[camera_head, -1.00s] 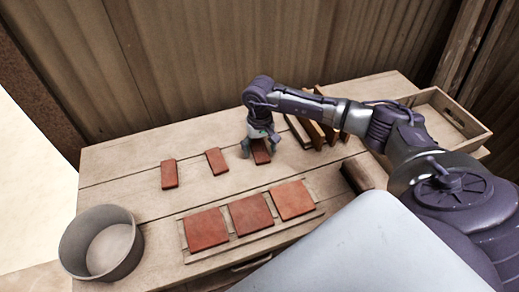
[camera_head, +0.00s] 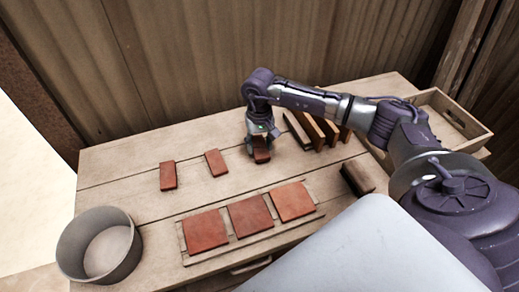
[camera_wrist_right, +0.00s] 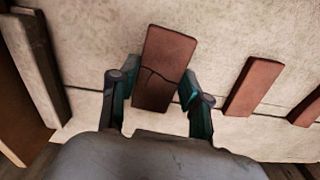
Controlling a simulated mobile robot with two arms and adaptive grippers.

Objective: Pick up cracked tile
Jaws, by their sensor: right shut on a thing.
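The cracked tile (camera_wrist_right: 163,62) is a narrow red-brown slab with a dark crack line across it. In the right wrist view it sits between the two fingers of my right gripper (camera_wrist_right: 158,88), which is shut on its long sides. In the head view my right gripper (camera_head: 261,147) points down over the bench, and the near end of the cracked tile (camera_head: 261,157) shows beneath it. Whether the tile is clear of the bench I cannot tell. Two similar narrow tiles, one in the middle (camera_head: 216,162) and one further left (camera_head: 168,176), lie apart on the bench. My left gripper is not in view.
Three square tiles (camera_head: 250,216) lie on a wooden rack (camera_head: 284,228) at the front. A round grey tub (camera_head: 75,262) stands at the left front. Upright wooden slats (camera_head: 311,131) stand right of my gripper. A brown block (camera_head: 357,178) and an open wooden tray (camera_head: 480,148) are further right.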

